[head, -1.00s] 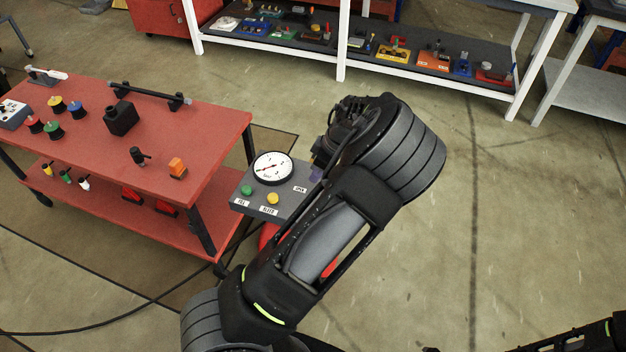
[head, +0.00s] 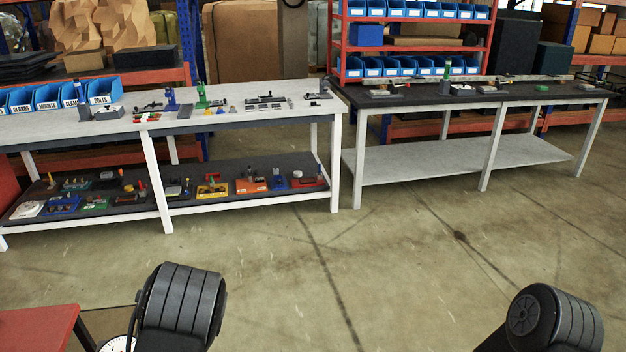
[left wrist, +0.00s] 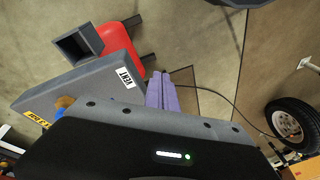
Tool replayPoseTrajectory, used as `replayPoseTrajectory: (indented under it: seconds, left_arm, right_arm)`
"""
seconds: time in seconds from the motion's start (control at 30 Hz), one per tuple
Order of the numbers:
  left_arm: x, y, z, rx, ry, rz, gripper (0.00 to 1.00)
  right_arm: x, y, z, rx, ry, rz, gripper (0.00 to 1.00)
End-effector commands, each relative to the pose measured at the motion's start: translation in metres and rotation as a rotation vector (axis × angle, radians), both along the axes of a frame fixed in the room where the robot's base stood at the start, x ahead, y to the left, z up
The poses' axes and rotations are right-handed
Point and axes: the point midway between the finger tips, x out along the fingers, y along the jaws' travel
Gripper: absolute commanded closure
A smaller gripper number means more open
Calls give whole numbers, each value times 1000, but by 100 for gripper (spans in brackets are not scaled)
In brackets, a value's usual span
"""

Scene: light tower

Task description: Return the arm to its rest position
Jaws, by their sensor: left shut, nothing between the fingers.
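In the left wrist view my left gripper (left wrist: 162,92) shows as two purple fingers lying together beyond the dark gripper body, with nothing between them. They are beside a grey panel box (left wrist: 88,92) with a white label and a yellow label; whether they touch it I cannot tell. In the head view my left arm (head: 180,308) shows at the lower left as a ribbed black joint, and its gripper is out of frame. My right arm (head: 556,320) shows at the lower right; its gripper is not in view.
A red table corner (head: 35,328) and part of a white gauge (head: 117,343) show at lower left. A white-legged bench (head: 235,114) and a dark-topped bench (head: 425,101) stand behind. The floor (head: 370,270) between my arms and the benches is clear. A wheel (left wrist: 290,122) is in the wrist view.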

Motion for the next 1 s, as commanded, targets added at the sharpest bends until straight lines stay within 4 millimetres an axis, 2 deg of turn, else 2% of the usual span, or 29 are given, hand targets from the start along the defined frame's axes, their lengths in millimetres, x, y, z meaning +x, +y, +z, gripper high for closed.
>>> replayPoseTrajectory:
  seconds: [0.03,0.1,0.17,0.2,0.3,0.4,0.43,0.5,0.6,1.0]
  left_arm:
    - [-29,-18,-25,-63,36,-95,100]
    - [-63,-54,-53,-166,56,-278,100]
    - [-89,-91,-67,-259,46,-443,100]
    - [-105,-118,-72,-319,28,-552,100]
    - [-131,-179,-70,-442,-57,-800,100]
    - [-143,-225,-56,-516,-156,-979,100]
    - [-145,-234,-51,-528,-182,-1017,100]
    - [-147,-250,-43,-545,-228,-1083,100]
    - [-148,-259,-38,-554,-258,-1124,100]
    - [-148,-259,-38,-553,-258,-1126,100]
  right_arm:
    - [0,0,0,0,0,0,100]
    - [0,0,0,0,0,0,100]
    - [0,0,0,0,0,0,100]
    - [0,0,0,0,0,0,100]
    - [0,0,0,0,0,0,100]
    - [0,0,0,0,0,0,100]
    - [0,0,0,0,0,0,100]
    - [0,0,0,0,0,0,100]
    - [0,0,0,0,0,0,100]
    - [0,0,0,0,0,0,100]
